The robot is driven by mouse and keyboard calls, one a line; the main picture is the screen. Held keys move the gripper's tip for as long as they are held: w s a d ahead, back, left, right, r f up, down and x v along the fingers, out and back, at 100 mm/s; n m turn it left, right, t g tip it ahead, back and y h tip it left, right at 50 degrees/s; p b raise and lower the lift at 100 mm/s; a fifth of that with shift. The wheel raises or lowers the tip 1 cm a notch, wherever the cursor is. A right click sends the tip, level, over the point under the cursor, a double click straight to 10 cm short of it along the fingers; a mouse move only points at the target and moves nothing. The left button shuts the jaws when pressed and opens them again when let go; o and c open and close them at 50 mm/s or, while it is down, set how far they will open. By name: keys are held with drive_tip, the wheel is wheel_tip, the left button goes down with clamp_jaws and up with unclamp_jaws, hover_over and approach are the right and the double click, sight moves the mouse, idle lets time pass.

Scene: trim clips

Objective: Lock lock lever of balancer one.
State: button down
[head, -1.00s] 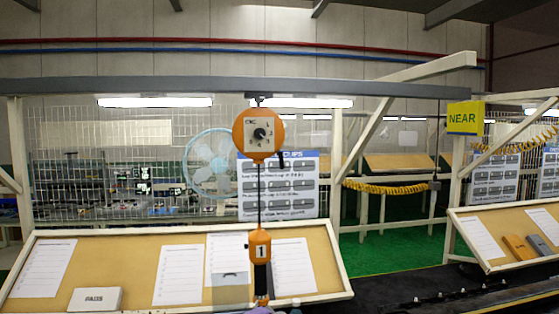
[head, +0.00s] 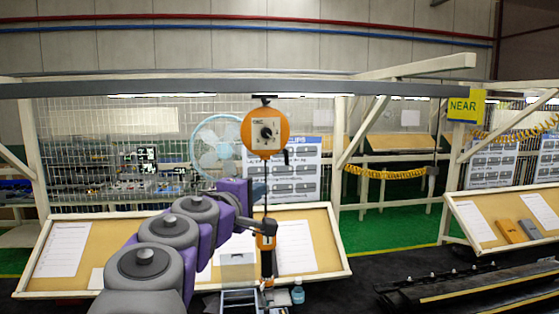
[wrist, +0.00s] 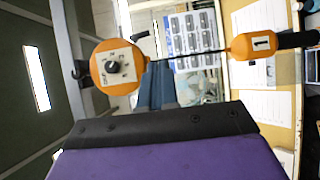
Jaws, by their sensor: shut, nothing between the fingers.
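Balancer one (head: 265,131) is an orange round body with a white plate and black knob, hanging from the overhead beam. It also shows, turned sideways, in the wrist view (wrist: 117,66). A small black lever (head: 286,157) sticks out at its lower right; it shows in the wrist view (wrist: 139,35) too. I cannot tell whether it is locked. A cable runs down to an orange block (head: 265,241) marked 1. My gripper (head: 259,191) is below the balancer body, close to the cable in the picture. Its grey-blue fingers (wrist: 156,87) are shut and empty.
The grey overhead beam (head: 190,88) runs across above. A slanted board (head: 335,262) with papers stands behind the cable. A blue bottle (head: 298,294) stands below at the right. A fan (head: 217,143) and mesh are farther back. A NEAR sign (head: 464,107) hangs at right.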

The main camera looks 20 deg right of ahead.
drive_tip(key=r, duration=0.2)
drive_tip(key=p, duration=0.1)
approach(287, 163)
drive_tip(key=shift+n+h, duration=0.4)
drive_tip(key=x, duration=0.7)
drive_tip(key=shift+w+f, duration=0.15)
drive_tip(key=shift+f, duration=0.15)
drive_tip(key=shift+w+a, duration=0.1)
drive_tip(key=shift+a, duration=0.4)
